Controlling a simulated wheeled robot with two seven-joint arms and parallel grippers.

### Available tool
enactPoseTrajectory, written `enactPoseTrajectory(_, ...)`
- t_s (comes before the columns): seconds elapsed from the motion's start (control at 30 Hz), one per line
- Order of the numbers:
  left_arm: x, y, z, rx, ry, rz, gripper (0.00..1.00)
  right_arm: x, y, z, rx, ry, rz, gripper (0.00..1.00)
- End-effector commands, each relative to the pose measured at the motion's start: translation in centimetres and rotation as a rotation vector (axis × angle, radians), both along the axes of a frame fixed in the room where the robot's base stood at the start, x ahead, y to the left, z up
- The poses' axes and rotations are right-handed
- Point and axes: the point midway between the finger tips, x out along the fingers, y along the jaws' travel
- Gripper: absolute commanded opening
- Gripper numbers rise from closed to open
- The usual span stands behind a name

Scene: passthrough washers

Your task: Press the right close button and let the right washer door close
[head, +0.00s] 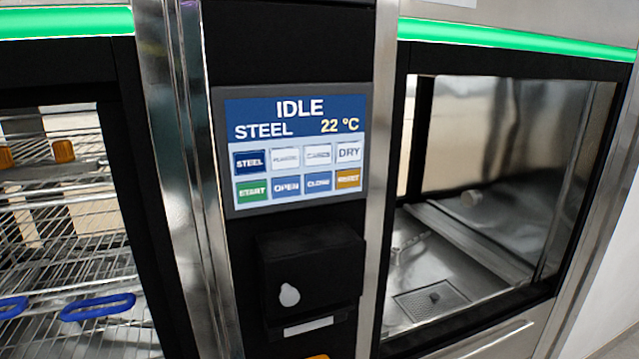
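The control panel (294,150) sits on the black column in the middle of the head view. Its screen reads IDLE, STEEL, 22 °C. The close button (318,183) is blue, in the lower row, between the blue open button (286,187) and an orange button (348,179). The right washer (480,190) is on the right, with a view into its empty-looking steel chamber. I cannot tell from this frame whether clear glass covers its opening. A green light strip (520,38) runs above it. Neither of my grippers shows.
A black box (311,270) juts out below the panel. On the left, a second chamber holds wire racks (70,220) with blue (98,307) and orange clips. A steel post (185,180) stands left of the panel. A pale wall (615,270) is at far right.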

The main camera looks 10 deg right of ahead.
Motion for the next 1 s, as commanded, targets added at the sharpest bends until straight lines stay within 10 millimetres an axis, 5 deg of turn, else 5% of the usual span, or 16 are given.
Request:
enactPoseTrajectory(0.23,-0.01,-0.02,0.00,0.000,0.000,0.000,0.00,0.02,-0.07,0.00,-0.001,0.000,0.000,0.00)
enactPoseTrajectory(1.0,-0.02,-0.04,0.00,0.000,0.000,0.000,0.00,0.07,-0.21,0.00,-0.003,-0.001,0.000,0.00)
